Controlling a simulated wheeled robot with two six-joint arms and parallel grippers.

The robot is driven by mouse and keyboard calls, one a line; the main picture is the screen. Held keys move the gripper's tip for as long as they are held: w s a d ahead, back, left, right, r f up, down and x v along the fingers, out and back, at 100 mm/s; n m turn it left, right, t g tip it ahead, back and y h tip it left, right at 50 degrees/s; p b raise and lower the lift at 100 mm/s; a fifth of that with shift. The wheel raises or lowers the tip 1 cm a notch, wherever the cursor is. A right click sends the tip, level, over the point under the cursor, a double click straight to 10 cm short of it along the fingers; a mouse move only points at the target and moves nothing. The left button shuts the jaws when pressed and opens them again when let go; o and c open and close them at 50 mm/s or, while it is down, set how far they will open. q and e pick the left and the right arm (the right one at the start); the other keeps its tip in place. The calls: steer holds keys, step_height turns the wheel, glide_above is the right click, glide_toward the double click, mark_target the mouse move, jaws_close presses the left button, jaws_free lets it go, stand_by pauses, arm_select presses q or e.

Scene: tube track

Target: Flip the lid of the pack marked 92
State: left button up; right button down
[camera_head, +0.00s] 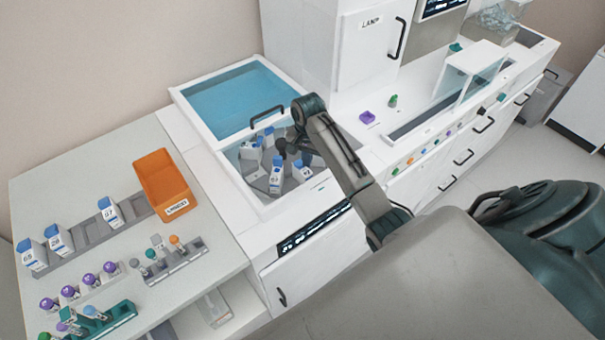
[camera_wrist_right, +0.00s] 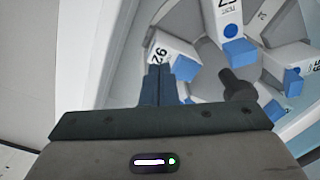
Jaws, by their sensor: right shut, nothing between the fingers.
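The pack marked 92 (camera_wrist_right: 172,50) is a white carton with a blue lid (camera_wrist_right: 187,68), standing in the round grey holder of the open white unit. In the right wrist view its label reads tilted and the lid is partly hidden by my fingers. My right gripper (camera_wrist_right: 160,84) is shut and empty, its fingertips at or very close to that lid; contact cannot be told. In the head view my right gripper (camera_head: 291,143) reaches down into the holder among several blue-lidded packs. I cannot tell there which one is 92. My left gripper is not in view.
Neighbouring packs (camera_wrist_right: 230,20) (camera_head: 276,176) and a dark central knob (camera_wrist_right: 238,85) stand close by. The unit's raised glass lid (camera_head: 235,100) with a black handle is behind. An orange bin (camera_head: 163,180) and tube racks (camera_head: 175,262) fill the left table.

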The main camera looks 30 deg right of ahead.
mark_target(307, 173)
steer(key=shift+f, duration=1.8)
stand_by(0.5)
steer(key=shift+r, duration=0.15)
steer(key=shift+r+p, duration=0.3)
steer(key=shift+r, duration=0.05)
steer(key=shift+w, duration=0.4)
stand_by(0.6)
steer(key=shift+w+r, duration=0.3)
steer(key=shift+r, duration=0.3)
stand_by(1.1)
steer(key=shift+w+a+r, duration=0.1)
steer(key=shift+w+r, duration=0.45)
steer(key=shift+w, duration=0.1)
stand_by(1.3)
steer(key=shift+r, duration=0.15)
steer(key=shift+s+r, duration=0.25)
steer(key=shift+r, duration=0.25)
